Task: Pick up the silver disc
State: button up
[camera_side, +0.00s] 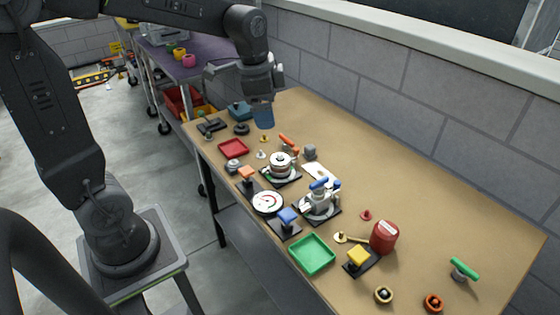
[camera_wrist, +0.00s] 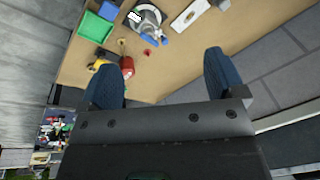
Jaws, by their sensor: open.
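No thing stands out for certain as the silver disc. A silver round piece (camera_side: 281,160) sits on a dark base at the middle of the table in the side view, and a smaller silver round piece (camera_side: 233,165) lies to its left. My gripper (camera_side: 264,118) is above the far part of the table, up and left of the larger silver piece and apart from it. In the wrist view my gripper (camera_wrist: 165,80) shows two blue fingers spread wide with nothing between them. Neither silver piece can be made out in the wrist view.
A red tray (camera_side: 233,147), a white gauge (camera_side: 267,202), a blue-handled valve (camera_side: 321,199), a green tray (camera_side: 312,254) and a red canister (camera_side: 384,237) crowd the table. A block wall (camera_side: 420,95) runs along the back.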

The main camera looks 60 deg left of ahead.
aim_at(279, 156)
jog(key=w+a+f+m+g, duration=0.3)
jog(key=w+a+f+m, duration=0.3)
jog(key=w+a+f, duration=0.35)
jog(key=f, duration=1.4)
jog(key=shift+w+d+f, duration=0.1)
jog(key=shift+d+f, duration=0.1)
jog(key=shift+d, duration=0.1)
jog(key=c, duration=1.1)
